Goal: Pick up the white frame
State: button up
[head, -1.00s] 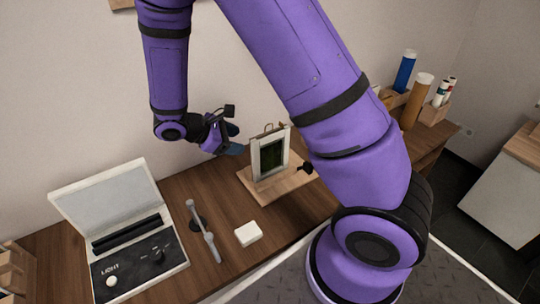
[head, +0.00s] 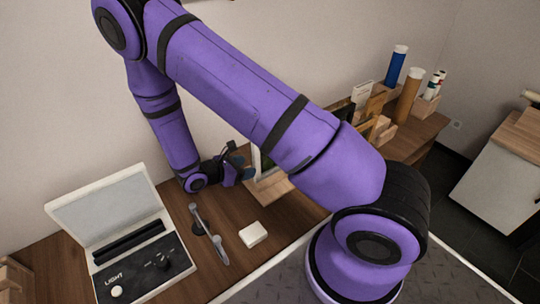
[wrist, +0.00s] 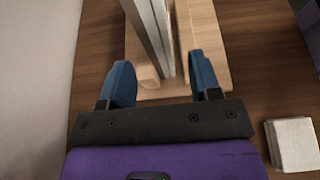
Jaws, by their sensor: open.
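The white frame (head: 256,162) stands upright on a wooden base (head: 268,188); my arm hides most of it in the head view. In the wrist view the frame (wrist: 149,30) is seen nearly edge-on, as a narrow pale upright panel on the base (wrist: 215,60). My gripper (head: 247,174) is at the frame's left end. In the wrist view its blue fingers (wrist: 161,76) are open, one on each side of the line of the frame. I see nothing held, and cannot tell whether the fingers touch anything.
A white block (head: 252,234) lies on the table in front. Bottles (head: 408,95) and wooden holders stand at the back right. The wall is close behind.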

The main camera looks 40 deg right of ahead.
aim_at(253, 165)
jog(key=shift+x, duration=2.95)
jog(key=shift+r, duration=0.15)
jog(key=shift+d, duration=0.1)
grip_shut()
